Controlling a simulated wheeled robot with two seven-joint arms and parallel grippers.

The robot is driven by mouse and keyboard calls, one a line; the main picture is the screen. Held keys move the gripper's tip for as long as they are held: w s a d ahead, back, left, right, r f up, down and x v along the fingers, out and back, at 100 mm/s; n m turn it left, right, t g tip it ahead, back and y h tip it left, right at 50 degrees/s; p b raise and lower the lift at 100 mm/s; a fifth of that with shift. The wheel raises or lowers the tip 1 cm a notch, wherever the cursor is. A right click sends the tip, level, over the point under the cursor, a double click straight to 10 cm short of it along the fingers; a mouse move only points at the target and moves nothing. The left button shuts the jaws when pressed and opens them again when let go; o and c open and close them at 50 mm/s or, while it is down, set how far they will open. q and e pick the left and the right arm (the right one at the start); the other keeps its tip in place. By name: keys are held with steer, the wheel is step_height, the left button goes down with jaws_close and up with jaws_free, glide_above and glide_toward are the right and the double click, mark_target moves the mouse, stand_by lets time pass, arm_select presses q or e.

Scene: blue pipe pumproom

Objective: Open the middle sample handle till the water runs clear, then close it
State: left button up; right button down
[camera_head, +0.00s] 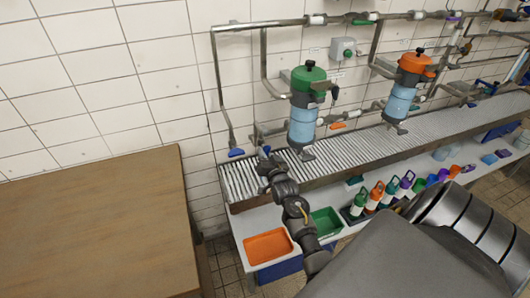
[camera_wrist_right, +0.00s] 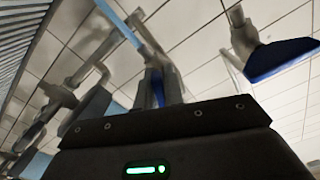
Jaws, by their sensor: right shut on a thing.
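My right gripper (camera_head: 266,152) reaches in over the left end of the slatted trough, at a pipe outlet on the tiled wall. Its fingers (camera_wrist_right: 158,88) also show in the right wrist view, close together and shut on what seems to be a sample handle; the fingers hide most of it. A blue sample handle (camera_head: 236,152) hangs on the pipe left of the gripper and shows large in the wrist view (camera_wrist_right: 285,60). An orange handle (camera_head: 338,126) sits further right on the wall. I cannot make out any running water or its colour. My left gripper is out of view.
A green-topped filter (camera_head: 308,85) and an orange-topped filter (camera_head: 411,70) stand above the slatted trough (camera_head: 300,172). Below are an orange tray (camera_head: 268,246), a green tray (camera_head: 325,222) and several coloured bottles. A wooden table (camera_head: 90,230) fills the left.

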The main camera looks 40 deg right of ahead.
steer(key=m, duration=0.2)
steer(key=m+p, duration=0.1)
steer(key=m, duration=0.1)
steer(key=m+p, duration=0.1)
steer(key=m, duration=0.1)
steer(key=shift+w+a+r, duration=0.1)
steer(key=shift+a+r, duration=0.15)
steer(key=shift+r, duration=0.05)
steer(key=m, duration=0.2)
steer(key=m+p, duration=0.1)
steer(key=m, duration=0.1)
steer(key=shift+r+m, duration=0.2)
steer(key=shift+m, duration=0.1)
steer(key=shift+a+m+p, duration=0.1)
steer(key=shift+m+p, duration=0.4)
steer(key=shift+m, duration=0.7)
steer(key=c, duration=1.5)
jaws_free()
